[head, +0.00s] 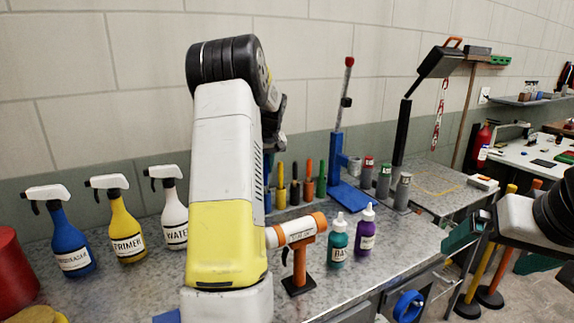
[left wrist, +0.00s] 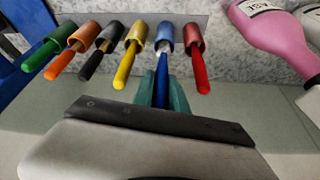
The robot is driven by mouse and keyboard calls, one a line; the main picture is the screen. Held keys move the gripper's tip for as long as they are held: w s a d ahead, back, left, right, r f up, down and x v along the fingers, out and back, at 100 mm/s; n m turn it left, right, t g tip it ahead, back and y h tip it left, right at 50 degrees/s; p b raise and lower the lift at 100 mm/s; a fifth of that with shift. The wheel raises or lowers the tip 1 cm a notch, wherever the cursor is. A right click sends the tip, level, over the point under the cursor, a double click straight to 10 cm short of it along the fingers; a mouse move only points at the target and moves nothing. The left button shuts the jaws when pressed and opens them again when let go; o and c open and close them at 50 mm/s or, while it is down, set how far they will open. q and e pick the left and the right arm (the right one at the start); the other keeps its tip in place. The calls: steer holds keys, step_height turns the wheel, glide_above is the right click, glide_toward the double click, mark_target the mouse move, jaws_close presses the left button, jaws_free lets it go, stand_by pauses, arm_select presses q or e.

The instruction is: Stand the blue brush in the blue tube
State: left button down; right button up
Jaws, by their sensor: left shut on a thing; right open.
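In the left wrist view my left gripper (left wrist: 164,92) is shut on the blue brush (left wrist: 162,73). The blue brush is lined up with the blue tube (left wrist: 165,33), its far end at the tube's mouth. How far it reaches inside I cannot tell. In the head view the left fingertips are hidden behind my own arm, and only a sliver of the blue tube (head: 268,202) shows. My right gripper (head: 497,248) is open and empty at the right, beyond the bench edge.
In the left wrist view a red brush (left wrist: 201,73) stands on one side of the blue tube and a yellow brush (left wrist: 126,65) on the other. Black, orange and green brushes follow. A pink bottle (left wrist: 270,35) is close by. Spray bottles (head: 127,230) stand at left.

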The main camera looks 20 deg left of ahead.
arm_select(q)
steer(key=shift+f, duration=0.6)
steer(key=c, duration=0.8)
jaws_free()
steer(key=shift+o, duration=0.2)
steer(key=shift+r, duration=0.1)
steer(key=shift+r, duration=4.9)
